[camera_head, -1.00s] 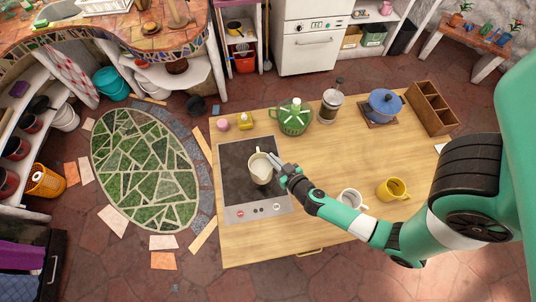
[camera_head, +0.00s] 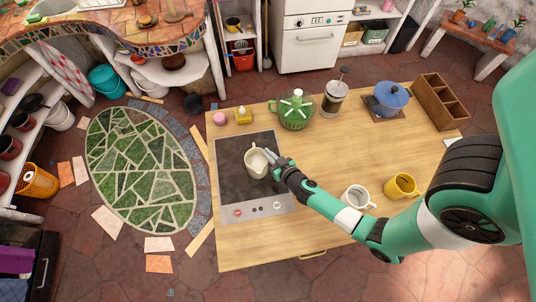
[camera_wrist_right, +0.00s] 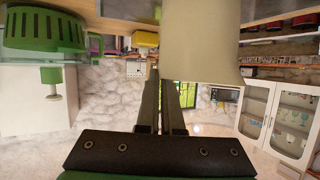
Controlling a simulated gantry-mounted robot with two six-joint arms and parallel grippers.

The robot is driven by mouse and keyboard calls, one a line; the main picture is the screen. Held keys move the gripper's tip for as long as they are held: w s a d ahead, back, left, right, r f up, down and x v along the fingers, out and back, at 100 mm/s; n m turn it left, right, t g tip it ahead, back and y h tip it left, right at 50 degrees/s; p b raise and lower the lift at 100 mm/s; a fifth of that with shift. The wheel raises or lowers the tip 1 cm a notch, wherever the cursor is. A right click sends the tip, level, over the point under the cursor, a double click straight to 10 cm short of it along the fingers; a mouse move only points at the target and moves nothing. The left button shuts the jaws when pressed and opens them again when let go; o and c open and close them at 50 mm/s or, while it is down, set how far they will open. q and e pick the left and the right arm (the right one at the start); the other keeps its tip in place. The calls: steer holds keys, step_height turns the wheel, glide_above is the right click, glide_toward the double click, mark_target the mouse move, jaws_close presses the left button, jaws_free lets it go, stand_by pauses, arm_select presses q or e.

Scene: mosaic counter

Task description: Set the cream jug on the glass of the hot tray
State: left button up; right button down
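The cream jug (camera_head: 257,164) is upright over the dark glass of the hot tray (camera_head: 232,188), towards its right side. I cannot tell whether its base touches the glass. My right gripper (camera_head: 269,157) is at the jug's rim, on its right side. In the right wrist view the jug (camera_wrist_right: 200,42) fills the upper middle, upside down. The two fingers lie close together there, and the jug hides part of one tip; they look shut on the jug's wall. My left gripper is in neither view.
A green pot (camera_head: 296,112), a French press (camera_head: 334,98) and a blue pot (camera_head: 391,97) stand along the back. A white mug (camera_head: 356,198) and a yellow mug (camera_head: 401,186) stand near my right arm. A pink item (camera_head: 219,118) and a yellow item (camera_head: 243,116) sit behind the tray.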

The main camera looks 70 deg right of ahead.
steer(key=c, duration=1.1)
jaws_free()
steer(key=shift+f, duration=0.1)
steer(key=shift+s+a+r, duration=0.1)
steer(key=shift+s+r, duration=0.05)
steer(key=shift+r, duration=0.1)
steer(key=p+v, duration=0.1)
steer(key=v, duration=1)
steer(key=shift+s+a+r, duration=0.15)
steer(key=shift+s+r, duration=0.05)
steer(key=shift+s, duration=0.05)
steer(key=shift+w, duration=0.1)
